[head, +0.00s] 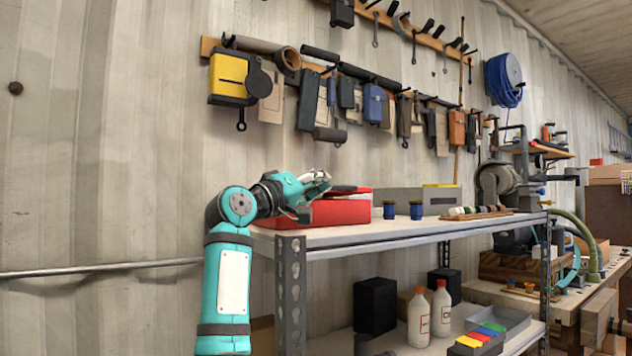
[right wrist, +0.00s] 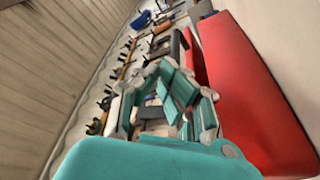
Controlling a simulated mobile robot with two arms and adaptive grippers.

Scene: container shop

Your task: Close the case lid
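A red case (head: 340,211) sits at the left end of the upper shelf. A dark and red part shows on its top; I cannot tell how far the lid stands open. In the right wrist view a broad red face of the case (right wrist: 255,95) fills the right side, with a thinner red strip and a dark edge beside it. My left gripper is not in view.
Bottles (head: 441,309) and black boxes stand below. Tools hang on the wall behind. A shelf post (head: 291,295) stands near my right arm.

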